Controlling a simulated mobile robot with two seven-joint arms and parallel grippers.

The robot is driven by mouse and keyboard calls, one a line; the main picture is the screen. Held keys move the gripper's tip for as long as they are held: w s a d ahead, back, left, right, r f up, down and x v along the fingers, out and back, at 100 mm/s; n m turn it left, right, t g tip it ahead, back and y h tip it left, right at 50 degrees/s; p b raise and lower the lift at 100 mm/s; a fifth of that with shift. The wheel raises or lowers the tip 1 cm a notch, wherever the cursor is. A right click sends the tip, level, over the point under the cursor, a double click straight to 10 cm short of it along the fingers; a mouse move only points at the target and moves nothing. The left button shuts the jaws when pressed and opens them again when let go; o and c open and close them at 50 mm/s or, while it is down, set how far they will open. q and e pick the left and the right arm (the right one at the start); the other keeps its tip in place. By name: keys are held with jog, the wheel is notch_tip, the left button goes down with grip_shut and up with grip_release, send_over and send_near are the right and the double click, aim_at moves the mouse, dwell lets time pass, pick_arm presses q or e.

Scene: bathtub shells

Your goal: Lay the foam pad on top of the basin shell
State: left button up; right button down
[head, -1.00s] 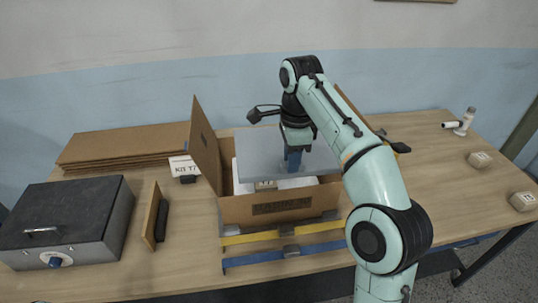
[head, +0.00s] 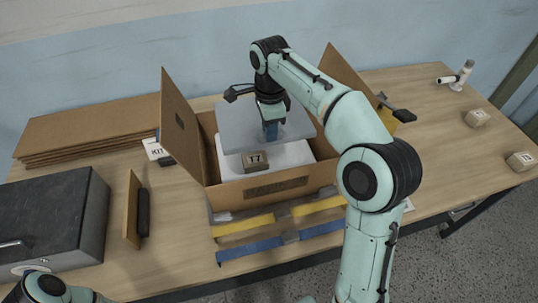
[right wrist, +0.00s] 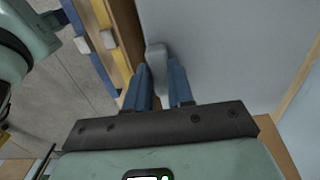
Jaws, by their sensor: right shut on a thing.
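The foam pad (head: 236,128) is a flat grey slab held over the back part of an open cardboard box (head: 230,192). The white basin shell (head: 292,155) lies inside the box, partly hidden under the pad. My right gripper (head: 270,133) is shut on the pad's raised grey tab. In the right wrist view, the blue fingers (right wrist: 159,75) stand on both sides of that tab, with the pad (right wrist: 220,50) beyond. I cannot tell whether the pad touches the shell. My left gripper is out of view; only part of my left arm shows at bottom left.
A small block marked T7 (head: 255,161) sits at the shell's front. The box flaps (head: 183,125) stand up at left and right. A dark case (head: 50,225), an upright brown board (head: 132,210) and stacked cardboard (head: 85,130) are at left. Small blocks (head: 477,117) lie at right.

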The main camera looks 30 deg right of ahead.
aim_at(270, 145)
jog(key=f, duration=0.4)
jog(key=f+b, duration=0.1)
jog(key=f, duration=0.1)
jog(key=shift+s, duration=0.4)
jog(key=shift+w+f, duration=0.25)
jog(key=shift+f, duration=0.2)
jog(key=shift+f+b, duration=0.35)
jog(key=shift+f, duration=1.65)
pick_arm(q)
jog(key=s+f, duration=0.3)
pick_arm(e)
jog(key=shift+f, duration=0.15)
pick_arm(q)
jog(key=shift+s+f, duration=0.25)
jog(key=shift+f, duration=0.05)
pick_arm(e)
jog(key=shift+f, duration=0.45)
